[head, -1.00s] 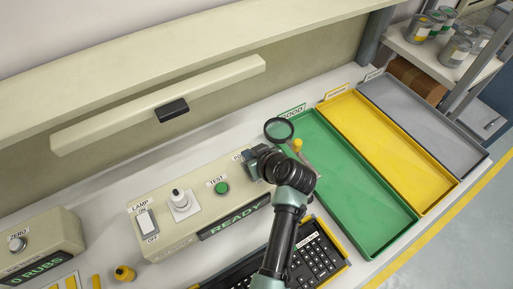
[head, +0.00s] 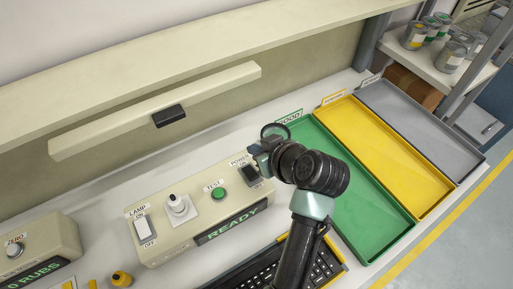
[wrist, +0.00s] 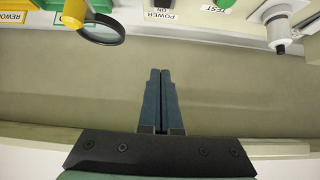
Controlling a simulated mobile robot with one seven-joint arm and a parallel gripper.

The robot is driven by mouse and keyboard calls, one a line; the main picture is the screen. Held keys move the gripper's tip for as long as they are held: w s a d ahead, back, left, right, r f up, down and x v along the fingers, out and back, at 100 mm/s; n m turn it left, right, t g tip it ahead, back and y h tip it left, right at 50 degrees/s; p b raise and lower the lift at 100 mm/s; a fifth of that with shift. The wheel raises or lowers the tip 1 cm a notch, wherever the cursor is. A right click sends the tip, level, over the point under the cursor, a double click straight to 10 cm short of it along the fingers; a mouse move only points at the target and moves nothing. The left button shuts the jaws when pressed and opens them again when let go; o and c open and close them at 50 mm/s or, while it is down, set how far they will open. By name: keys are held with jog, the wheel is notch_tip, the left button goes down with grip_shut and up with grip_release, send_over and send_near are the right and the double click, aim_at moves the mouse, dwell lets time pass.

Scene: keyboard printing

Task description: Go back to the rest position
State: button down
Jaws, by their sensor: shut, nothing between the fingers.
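My gripper (wrist: 160,75) is shut and empty in the wrist view, its two blue-grey fingers side by side. In the head view my arm reaches up over the black keyboard (head: 262,272), and its dark wrist hides part of the green tray. The hand end is beside the POWER switch (head: 252,175) of the beige test box (head: 165,245), seemingly above it. The box display reads READY. The fingertips are hidden or hard to make out in the head view.
Green (head: 372,235), yellow (head: 385,150) and grey (head: 425,125) trays lie on the right. A magnifier (head: 274,128) with a yellow handle, seen in the wrist view (wrist: 74,12), lies by the green tray. A beige shelf and lamp bar (head: 215,90) run behind the bench.

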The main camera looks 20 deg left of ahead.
jog(key=shift+r, duration=0.1)
dwell(0.3)
jog(key=w+d+r+m+t+h, duration=0.1)
jog(key=w+d+r+m+t, duration=0.2)
jog(key=r, duration=0.6)
jog(key=w+d+r+t+h, duration=0.15)
jog(key=r+t, duration=0.25)
jog(key=r, duration=0.6)
jog(key=w+d+r+m+t, duration=0.1)
jog(key=d+r+m+t, duration=0.2)
jog(key=r, duration=0.6)
jog(key=s+d+r+m+t+h, duration=0.2)
jog(key=s+r+t, duration=0.3)
jog(key=s+r, duration=0.3)
jog(key=s+d+r+m+t+h, duration=0.2)
jog(key=s+r+t, duration=0.4)
jog(key=r, duration=1)
jog(key=shift+s+d+r+h, duration=0.15)
jog(key=shift+s+d+h, duration=0.6)
jog(key=shift+d, duration=0.5)
jog(key=shift+s, duration=0.1)
